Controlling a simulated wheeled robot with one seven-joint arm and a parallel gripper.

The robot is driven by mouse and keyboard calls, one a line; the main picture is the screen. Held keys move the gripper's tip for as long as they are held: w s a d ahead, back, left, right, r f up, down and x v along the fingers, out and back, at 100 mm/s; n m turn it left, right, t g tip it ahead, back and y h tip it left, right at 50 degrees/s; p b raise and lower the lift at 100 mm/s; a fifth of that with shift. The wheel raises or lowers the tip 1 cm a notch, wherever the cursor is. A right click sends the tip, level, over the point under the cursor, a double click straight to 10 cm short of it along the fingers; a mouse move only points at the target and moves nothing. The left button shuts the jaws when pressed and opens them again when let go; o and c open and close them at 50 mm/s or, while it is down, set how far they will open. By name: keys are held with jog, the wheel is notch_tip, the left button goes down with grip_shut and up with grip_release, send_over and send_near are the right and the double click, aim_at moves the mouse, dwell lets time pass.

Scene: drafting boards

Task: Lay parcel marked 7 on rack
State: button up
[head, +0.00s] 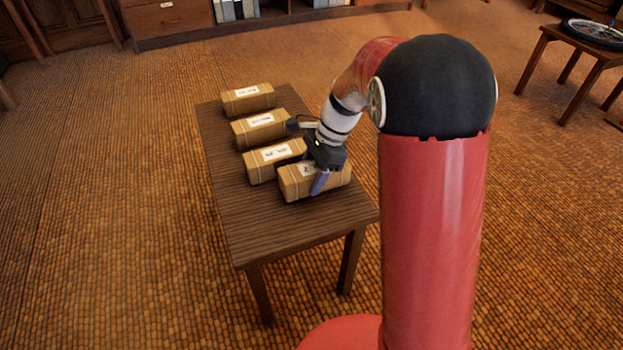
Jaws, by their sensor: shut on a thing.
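Several brown cardboard parcels with white labels stand in a row on a dark wooden table (280,234). My gripper (318,184) is over the nearest parcel (296,183) and shut on it, with one purple finger against its near side. The far finger is hidden. This parcel rests on or just above the table top; I cannot tell which. Its label is partly covered and too small to read. Behind it are a second parcel (270,167), a third parcel (256,132) and the farthest parcel (247,99). Their labels are also too small to read. I see no clear rack.
The near end of the table is bare. A small table with a wheel (597,33) on it stands at the upper right. A wooden cabinet (170,17) and shelves with binders are at the back. The tiled floor (120,200) on the left is clear.

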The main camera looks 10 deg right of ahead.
jog(key=shift+f, duration=0.65)
jog(key=shift+f, duration=0.15)
jog(key=o, duration=1.3)
